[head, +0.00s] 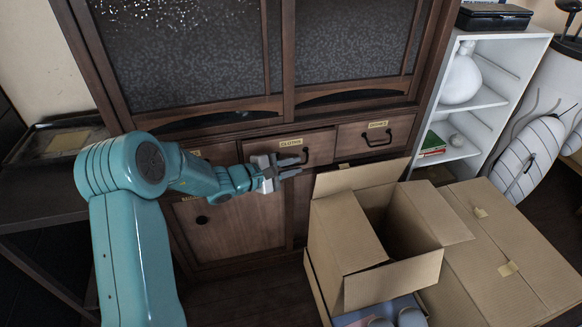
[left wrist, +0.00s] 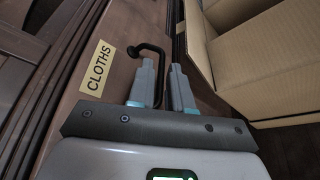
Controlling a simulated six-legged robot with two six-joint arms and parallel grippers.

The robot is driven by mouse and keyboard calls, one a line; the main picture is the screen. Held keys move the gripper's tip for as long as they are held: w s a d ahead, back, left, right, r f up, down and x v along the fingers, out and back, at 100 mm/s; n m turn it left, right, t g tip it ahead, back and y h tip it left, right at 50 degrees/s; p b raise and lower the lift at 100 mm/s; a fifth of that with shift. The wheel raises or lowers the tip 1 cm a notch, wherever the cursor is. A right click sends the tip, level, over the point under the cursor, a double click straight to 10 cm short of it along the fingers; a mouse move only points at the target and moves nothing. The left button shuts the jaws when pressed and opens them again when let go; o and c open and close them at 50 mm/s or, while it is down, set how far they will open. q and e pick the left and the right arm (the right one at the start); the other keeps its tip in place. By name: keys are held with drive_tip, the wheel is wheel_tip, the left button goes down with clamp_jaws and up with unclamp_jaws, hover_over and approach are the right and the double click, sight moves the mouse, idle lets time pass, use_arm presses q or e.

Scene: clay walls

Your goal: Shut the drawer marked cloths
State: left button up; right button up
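The drawer marked cloths (head: 262,147) is the middle one in a row in the dark wooden cabinet. Its front seems to stand slightly proud of its neighbours; how far is hard to tell. Its yellow CLOTHS label (left wrist: 97,66) reads clearly in the left wrist view. Its black handle (head: 306,155) also shows in the left wrist view (left wrist: 152,48). My left gripper (head: 284,167) is at the drawer front by the handle. In the left wrist view its fingers (left wrist: 161,66) are apart, with the handle's bar showing between them; contact is unclear. My right gripper is out of view.
Open cardboard boxes (head: 345,235) stand close in front of the cabinet, right of my left gripper. Another labelled drawer (head: 375,137) is to the right, and a white shelf (head: 485,105) stands beyond. Floor (head: 260,300) shows below the gripper.

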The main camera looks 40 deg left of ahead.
use_arm(q)
drive_tip(key=shift+c, duration=0.3)
clamp_jaws()
drive_tip(key=shift+w+a+r, duration=0.15)
drive_tip(key=shift+w+a, duration=0.6)
drive_tip(key=shift+a, duration=0.25)
drive_tip(key=shift+o, duration=0.3)
unclamp_jaws()
drive_tip(key=p+v, duration=0.3)
drive_tip(key=v, duration=1.3)
drive_tip(key=shift+s, duration=0.15)
